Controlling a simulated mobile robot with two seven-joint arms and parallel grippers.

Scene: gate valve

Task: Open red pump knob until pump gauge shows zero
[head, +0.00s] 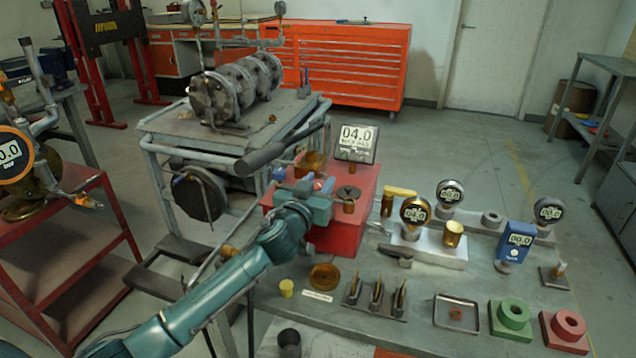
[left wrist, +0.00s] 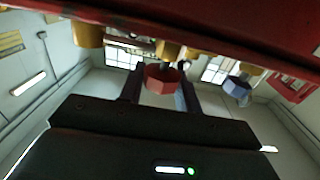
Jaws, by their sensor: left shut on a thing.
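The red pump (head: 345,232) stands on the grey bench, with its square gauge (head: 357,142) on top reading 04.0. My left gripper (head: 318,188) reaches the pump's front left side and hides part of it. In the left wrist view the red knob (left wrist: 163,78) sits between the two dark fingers of my left gripper (left wrist: 160,88), which is shut on it. A small part of the red knob (head: 318,184) also shows in the head view. A blue knob (left wrist: 237,90) is to the right of the fingers in the left wrist view, apart from them. My right gripper is out of view.
The pump's long dark handle (head: 285,148) rises above my left wrist. A silver block with a brass gauge (head: 415,210) and a blue meter (head: 515,240) stand to the right. Brass fittings (head: 376,295), a tray (head: 456,313) and a green ring block (head: 511,320) fill the front.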

